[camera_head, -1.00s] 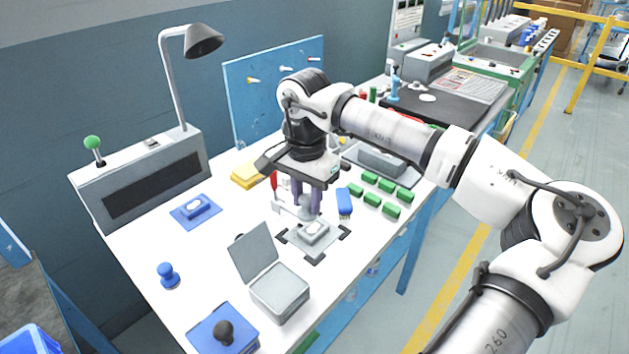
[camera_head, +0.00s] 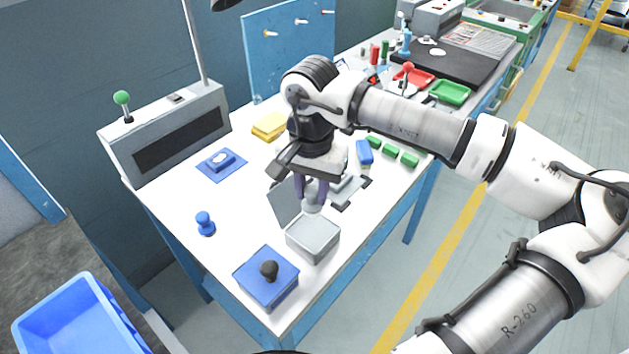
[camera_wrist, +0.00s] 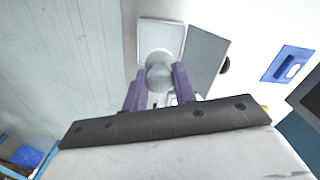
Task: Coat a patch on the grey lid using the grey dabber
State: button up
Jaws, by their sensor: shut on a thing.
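My gripper (camera_head: 312,192) is shut on the grey dabber (camera_wrist: 159,78), a round-headed piece between its purple fingers. It holds the dabber at the far edge of an open grey tin (camera_head: 313,240), apparently above it. The tin's hinged cover (camera_head: 284,203) stands open; tin (camera_wrist: 160,38) and cover (camera_wrist: 206,62) also show in the wrist view. The grey lid is mostly hidden behind my gripper, on a holder with dark corner brackets (camera_head: 350,193). Its top face cannot be made out now.
A blue dabber (camera_head: 205,223) and a shut blue tin with a black knob (camera_head: 267,280) stand nearer. A blue brush (camera_head: 364,152) and green blocks (camera_head: 392,150) lie beyond the holder.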

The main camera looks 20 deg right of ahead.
aim_at(313, 213)
jog(key=shift+f+b, duration=1.25)
jog(key=shift+f, duration=1.75)
jog(key=shift+f+b, duration=0.6)
jog(key=shift+b, duration=0.35)
dwell(0.5)
jog(key=shift+r, duration=0.1)
jog(key=shift+r+p, duration=1.75)
jog(key=shift+r, duration=1.75)
jog(key=shift+w+d, duration=0.1)
jog(key=shift+w, duration=0.05)
